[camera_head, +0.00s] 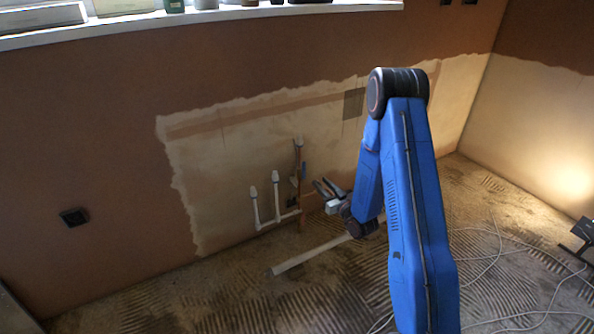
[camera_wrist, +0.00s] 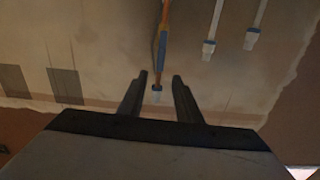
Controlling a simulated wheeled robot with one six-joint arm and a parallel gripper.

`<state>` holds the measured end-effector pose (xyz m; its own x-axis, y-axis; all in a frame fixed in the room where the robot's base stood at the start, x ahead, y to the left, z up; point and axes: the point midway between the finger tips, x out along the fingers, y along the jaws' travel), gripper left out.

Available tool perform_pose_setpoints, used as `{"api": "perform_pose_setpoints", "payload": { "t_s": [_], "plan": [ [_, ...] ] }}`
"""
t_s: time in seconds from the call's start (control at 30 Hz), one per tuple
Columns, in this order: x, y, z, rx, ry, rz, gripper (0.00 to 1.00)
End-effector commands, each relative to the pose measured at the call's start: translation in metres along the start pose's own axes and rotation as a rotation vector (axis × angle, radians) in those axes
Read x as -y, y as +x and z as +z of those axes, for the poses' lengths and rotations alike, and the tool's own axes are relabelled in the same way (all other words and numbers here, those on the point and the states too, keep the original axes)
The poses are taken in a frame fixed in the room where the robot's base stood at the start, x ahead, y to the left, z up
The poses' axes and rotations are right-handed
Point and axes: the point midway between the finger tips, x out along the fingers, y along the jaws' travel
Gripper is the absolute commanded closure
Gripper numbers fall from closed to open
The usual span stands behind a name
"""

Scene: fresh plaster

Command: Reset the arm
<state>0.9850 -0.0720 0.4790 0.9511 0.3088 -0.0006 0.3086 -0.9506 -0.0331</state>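My blue arm (camera_head: 412,190) rises on the right of the head view and bends down at its elbow. My gripper (camera_head: 326,188) is at its lower end, in front of the wall near the pipes. In the wrist view, the two dark fingers of my gripper (camera_wrist: 161,90) stand apart with nothing between them. A copper pipe (camera_wrist: 163,40) with a pale end shows beyond the gap between the fingers. I cannot tell how far the pipe is from the fingertips.
White capped pipes (camera_head: 276,196) and the copper pipe (camera_head: 299,170) stand at the bare wall patch. A white length (camera_head: 310,256) lies on the ridged floor (camera_head: 250,305). Cables (camera_head: 505,262) and a dark lamp (camera_head: 578,240) are at right. A windowsill (camera_head: 200,17) runs above.

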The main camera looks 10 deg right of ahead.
Motion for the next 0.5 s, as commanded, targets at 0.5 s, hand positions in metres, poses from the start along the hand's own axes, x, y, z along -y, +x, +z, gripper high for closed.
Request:
{"api": "perform_pose_setpoints", "payload": {
  "t_s": [0.5],
  "plan": [
    [-0.004, 0.002, -0.07, 0.186, -0.085, 0.066, 0.69]
  ]
}}
